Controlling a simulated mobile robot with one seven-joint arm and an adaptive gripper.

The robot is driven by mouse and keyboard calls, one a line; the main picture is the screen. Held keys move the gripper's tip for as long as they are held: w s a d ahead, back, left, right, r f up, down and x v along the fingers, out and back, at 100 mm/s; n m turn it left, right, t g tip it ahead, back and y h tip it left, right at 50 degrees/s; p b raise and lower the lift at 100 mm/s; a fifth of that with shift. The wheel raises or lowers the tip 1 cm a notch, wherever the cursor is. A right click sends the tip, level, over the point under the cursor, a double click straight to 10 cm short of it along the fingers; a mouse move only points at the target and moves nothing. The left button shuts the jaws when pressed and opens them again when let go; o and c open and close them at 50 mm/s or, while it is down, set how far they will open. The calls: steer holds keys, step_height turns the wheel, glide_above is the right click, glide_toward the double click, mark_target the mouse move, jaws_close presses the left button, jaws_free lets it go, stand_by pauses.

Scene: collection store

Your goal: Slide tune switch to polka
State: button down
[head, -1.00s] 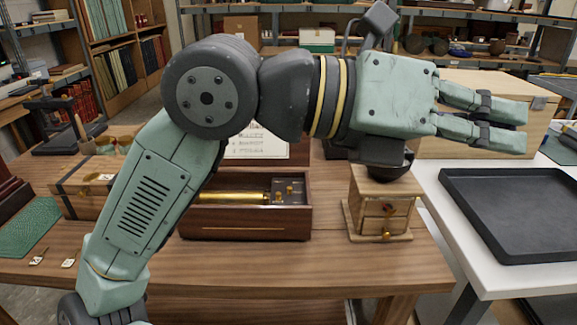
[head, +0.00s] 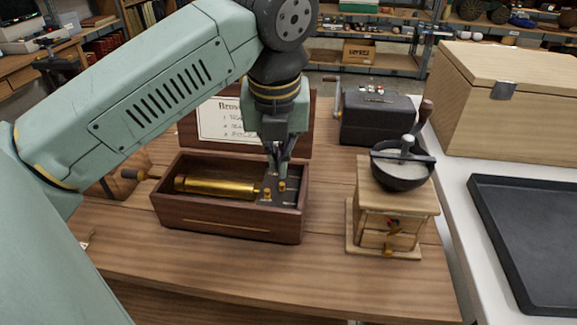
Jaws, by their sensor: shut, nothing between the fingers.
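An open wooden music box (head: 228,224) stands on the table, with a brass cylinder (head: 215,187) inside and a crank at its left end. A dark control plate (head: 293,197) fills the right end of the box and carries small brass knobs (head: 282,186). Which knob is the tune switch is too small to tell. A printed card (head: 222,120) sits in the raised lid, partly hidden by my arm. My gripper (head: 276,176) points down over the control plate, its fingers together and empty, close to the knobs. I cannot tell whether it touches one.
A wooden coffee grinder (head: 392,215) with a dark bowl stands to the right of the box. A dark cranked case (head: 376,118) is behind it. A black tray (head: 535,230) and a large wooden chest (head: 500,105) occupy the white table at right. The wooden table's front is clear.

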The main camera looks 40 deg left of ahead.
mark_target(280, 199)
steer(key=b+x, duration=0.3)
steer(key=x, duration=0.6)
steer(key=shift+s+d+b, duration=0.1)
steer(key=shift+s+b, duration=0.05)
steer(key=shift+b, duration=0.2)
steer(key=shift+w+a+b, duration=0.2)
steer(key=shift+w+a, duration=0.2)
steer(key=shift+w, duration=0.25)
steer(key=shift+w+a+b, duration=0.15)
steer(key=shift+w+a, duration=0.25)
steer(key=shift+w, duration=0.3)
steer(key=shift+w+a+b, duration=0.2)
steer(key=shift+w+a, duration=0.2)
steer(key=shift+w, duration=0.25)
